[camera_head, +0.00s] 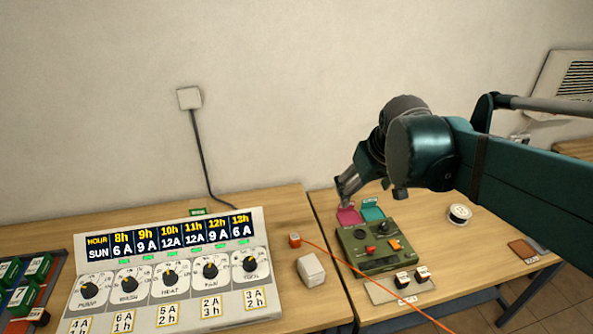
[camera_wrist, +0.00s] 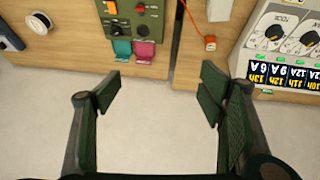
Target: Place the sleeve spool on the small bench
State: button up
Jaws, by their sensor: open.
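A white spool (camera_head: 460,214) with a dark centre lies on the wooden bench (camera_head: 470,262) on the right, to the right of the green control box. It also shows at the upper left of the wrist view (camera_wrist: 40,27). My gripper (camera_head: 346,192) is open and empty, above the back edge of that bench near the pink and teal flaps. In the wrist view its fingers (camera_wrist: 160,92) are spread wide over pale background, well apart from the spool. Another wooden bench top (camera_head: 576,149) shows partly at the far right; I cannot tell which bench is the small one.
A brown pad (camera_head: 523,249) lies at the right edge. An orange cord (camera_head: 345,265) crosses the bench.

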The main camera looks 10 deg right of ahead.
jog(key=s+a+f+t+y, duration=0.1)
jog(key=s+a+f, duration=0.4)
jog(key=s+a, duration=0.5)
jog(key=shift+s+a+t, duration=0.2)
jog(key=shift+s+t, duration=0.2)
jog(key=shift+s, duration=0.6)
